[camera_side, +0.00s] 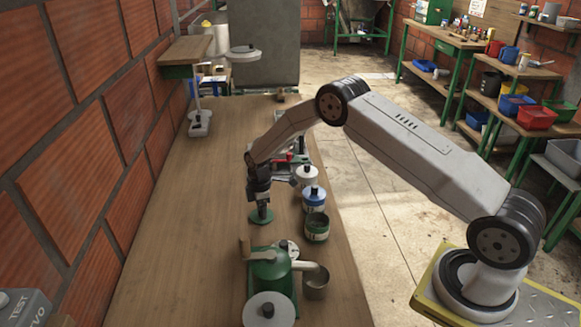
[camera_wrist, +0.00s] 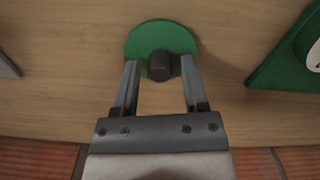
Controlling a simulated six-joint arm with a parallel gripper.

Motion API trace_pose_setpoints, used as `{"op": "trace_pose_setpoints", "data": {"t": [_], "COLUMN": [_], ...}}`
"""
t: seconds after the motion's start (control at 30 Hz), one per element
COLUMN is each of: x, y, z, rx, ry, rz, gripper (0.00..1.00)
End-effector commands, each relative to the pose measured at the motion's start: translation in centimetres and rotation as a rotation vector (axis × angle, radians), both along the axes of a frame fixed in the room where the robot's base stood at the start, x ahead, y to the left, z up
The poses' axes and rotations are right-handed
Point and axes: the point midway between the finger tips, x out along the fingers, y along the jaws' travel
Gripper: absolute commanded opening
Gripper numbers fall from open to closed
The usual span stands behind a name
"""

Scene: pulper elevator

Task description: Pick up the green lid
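The green lid (camera_wrist: 150,36) is a flat round disc with a dark cylindrical knob, lying on the wooden bench. In the side view the lid (camera_side: 262,216) is directly below my gripper (camera_side: 259,200), on the left of the row of pots. In the wrist view my gripper (camera_wrist: 160,68) is open, with one finger on each side of the knob. A gap shows between each finger and the knob. Whether the fingertips touch the lid's top is hard to tell.
A green pulper (camera_side: 268,270) with a metal cup (camera_side: 316,283) stands nearer the camera. The bench (camera_side: 200,230) is clear on the left, toward the brick wall.

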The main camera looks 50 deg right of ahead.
Motion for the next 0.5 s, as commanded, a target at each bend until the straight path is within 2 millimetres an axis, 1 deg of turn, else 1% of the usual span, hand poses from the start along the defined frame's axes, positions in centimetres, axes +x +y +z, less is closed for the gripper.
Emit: {"op": "trace_pose_setpoints", "data": {"t": [0.03,0.07,0.1,0.13,0.17,0.5], "x": [0.0,0.0,0.0,0.0,0.0,0.01], "y": [0.0,0.0,0.0,0.0,0.0,0.0], "z": [0.01,0.01,0.01,0.01,0.01,0.08], "rx": [0.0,0.0,0.0,0.0,0.0,0.0], "ry": [0.0,0.0,0.0,0.0,0.0,0.0], "rz": [0.0,0.0,0.0,0.0,0.0,0.0], "gripper": [0.38,0.28,0.15,0.06,0.0,0.0]}}
